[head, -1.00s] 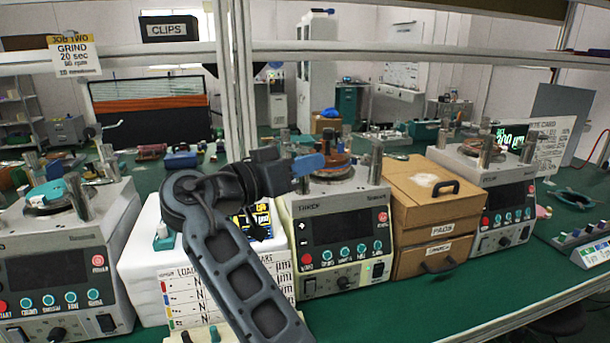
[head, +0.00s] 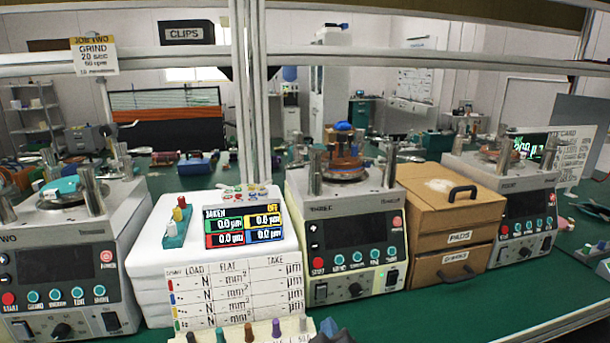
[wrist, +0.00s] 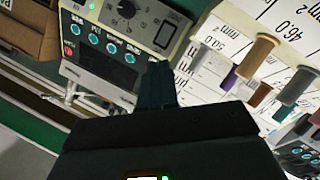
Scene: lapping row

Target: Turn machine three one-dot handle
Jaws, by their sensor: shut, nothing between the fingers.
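Machine three (head: 346,225), labelled THREE, stands in the middle of the head view with a dark screen and a row of teal buttons. Along its lower front are a round dark knob (head: 355,289), a dark switch at the left (head: 320,292) and another at the right (head: 391,276). I cannot make out which control bears one dot. In the wrist view the panel appears turned over, with the knob (wrist: 127,10) at the top edge and a switch (wrist: 165,33) beside it. My gripper (wrist: 157,80) is shut and empty, apart from the panel below these controls.
A row of coloured pegs (head: 276,329) stands at the front edge; several show in the wrist view (wrist: 262,92) right of my gripper. A white box with a load chart (head: 233,296) is left of machine three, brown drawers (head: 440,262) right. Machine two (head: 62,262) is far left.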

